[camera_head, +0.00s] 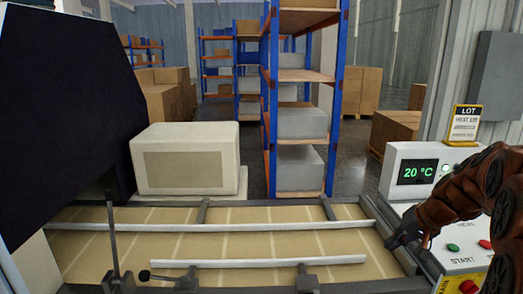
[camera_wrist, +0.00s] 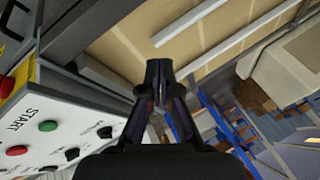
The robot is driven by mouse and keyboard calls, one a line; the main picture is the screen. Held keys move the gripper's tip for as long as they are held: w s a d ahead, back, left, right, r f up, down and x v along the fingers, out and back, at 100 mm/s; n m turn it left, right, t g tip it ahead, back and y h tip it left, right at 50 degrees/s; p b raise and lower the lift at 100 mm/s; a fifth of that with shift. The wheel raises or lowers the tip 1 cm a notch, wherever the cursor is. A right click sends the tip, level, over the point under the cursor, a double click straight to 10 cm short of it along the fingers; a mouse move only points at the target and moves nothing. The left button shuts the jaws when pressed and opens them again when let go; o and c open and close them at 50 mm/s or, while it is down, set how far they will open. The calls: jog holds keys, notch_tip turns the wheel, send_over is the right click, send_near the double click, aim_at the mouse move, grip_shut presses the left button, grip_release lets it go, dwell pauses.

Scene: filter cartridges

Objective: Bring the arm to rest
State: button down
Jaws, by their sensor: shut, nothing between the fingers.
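My gripper (camera_head: 401,241) is at the lower right in the head view, at the end of my reddish-brown arm. It hangs over the right end of the conveyor bed, left of the white control panel. In the wrist view my gripper (camera_wrist: 158,68) has its dark fingers together at the tips, with nothing between them. No filter cartridge can be made out in either view.
The control panel (camera_head: 411,172) shows 20 °C, with buttons below. The tan conveyor bed (camera_head: 300,244) has pale rails (camera_head: 260,263) across it. A large pale box (camera_head: 186,158) stands behind it. A dark housing (camera_head: 65,105) blocks the left; shelving (camera_head: 300,75) stands behind.

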jog(key=s+a+f+n+g, duration=0.2)
jog(key=s+a+n+g, duration=0.15)
jog(key=s+a, duration=1.3)
jog(key=s+a+f+n+g+h, duration=0.1)
jog(key=s, duration=0.7)
jog(key=s+a+f+g+h, duration=0.1)
jog(key=s+g+h, duration=0.1)
jog(key=s, duration=0.7)
jog(key=shift+a+f+n+p, duration=0.2)
jog(key=shift+f+n+p, duration=0.15)
jog(key=shift+f+p, duration=0.1)
jog(key=shift+g, duration=0.25)
